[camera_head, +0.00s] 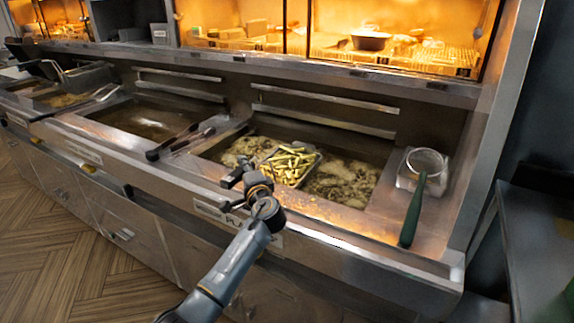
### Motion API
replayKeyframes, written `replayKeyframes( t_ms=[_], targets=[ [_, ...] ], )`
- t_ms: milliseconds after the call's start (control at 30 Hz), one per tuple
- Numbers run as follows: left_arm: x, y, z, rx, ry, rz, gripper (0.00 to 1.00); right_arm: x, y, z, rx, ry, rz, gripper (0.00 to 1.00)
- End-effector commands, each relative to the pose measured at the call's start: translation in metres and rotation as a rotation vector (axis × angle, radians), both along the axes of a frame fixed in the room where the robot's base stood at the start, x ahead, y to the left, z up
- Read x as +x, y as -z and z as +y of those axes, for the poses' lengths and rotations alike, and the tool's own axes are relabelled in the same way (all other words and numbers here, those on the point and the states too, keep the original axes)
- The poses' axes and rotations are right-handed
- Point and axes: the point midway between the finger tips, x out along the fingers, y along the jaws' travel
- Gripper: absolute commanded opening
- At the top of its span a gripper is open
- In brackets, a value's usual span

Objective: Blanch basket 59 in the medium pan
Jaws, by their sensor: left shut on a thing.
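A wire basket (312,158) of pale green-yellow fry-like sticks (290,166) sits in the bubbling oil of the right-hand pan (345,180). No number can be read on the basket. My left gripper (236,184) is at the pan's front edge, shut on the basket's handle, which is mostly hidden by the gripper. Two more pans stand to the left: a middle one (150,118) with still, dark oil and a far-left one (60,98). Which pan is the medium one cannot be read for certain. My right gripper is not in view.
Tongs (185,138) lie on the ledge between the middle and right pans. Another basket (88,76) is at the far left. A lit warming cabinet (340,40) stands behind.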

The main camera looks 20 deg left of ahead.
Motion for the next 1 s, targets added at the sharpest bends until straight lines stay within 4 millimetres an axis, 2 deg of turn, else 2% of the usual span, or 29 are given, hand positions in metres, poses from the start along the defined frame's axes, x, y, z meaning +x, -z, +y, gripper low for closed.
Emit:
replayKeyframes(
  t_ms=[33,100,1000],
  targets=[
    [0.0,-0.011,0.0,0.0,0.001,-0.008,0.0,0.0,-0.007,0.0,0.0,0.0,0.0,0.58],
    [0.0,-0.019,0.0,0.0,0.001,-0.008,0.0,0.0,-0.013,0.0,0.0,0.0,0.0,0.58],
    [0.0,-0.107,0.0,-0.001,0.001,-0.007,0.0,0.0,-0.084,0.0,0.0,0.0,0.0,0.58]
  ],
)
